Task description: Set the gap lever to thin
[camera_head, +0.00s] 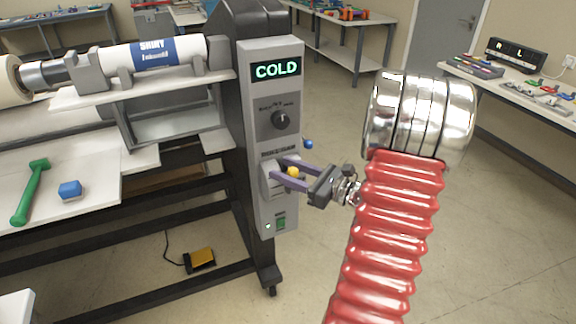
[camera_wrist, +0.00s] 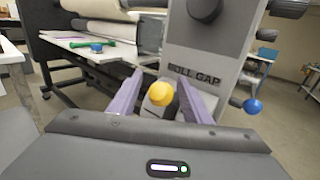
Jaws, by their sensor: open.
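The gap lever has a yellow ball knob (camera_head: 292,172) and sits on the roll gap plate (camera_head: 270,182) of the grey control panel (camera_head: 262,205). My gripper (camera_head: 284,172) is at the lever, with its two purple fingers spread on either side of the yellow knob. In the wrist view the yellow knob (camera_wrist: 159,93) stands between the open fingertips (camera_wrist: 160,98), apart from both fingers as far as I can see. The "ROLL GAP" label (camera_wrist: 194,76) shows just above. The lever's scale marks are hidden, so I cannot read its setting.
Above the lever are a black dial (camera_head: 281,120) and a display reading "COLD" (camera_head: 277,69). A blue ball knob (camera_head: 308,144) sticks out at the panel's right side. A green-handled tool (camera_head: 31,190) and a blue object (camera_head: 70,190) lie on the laminator table. Open floor lies right of the panel.

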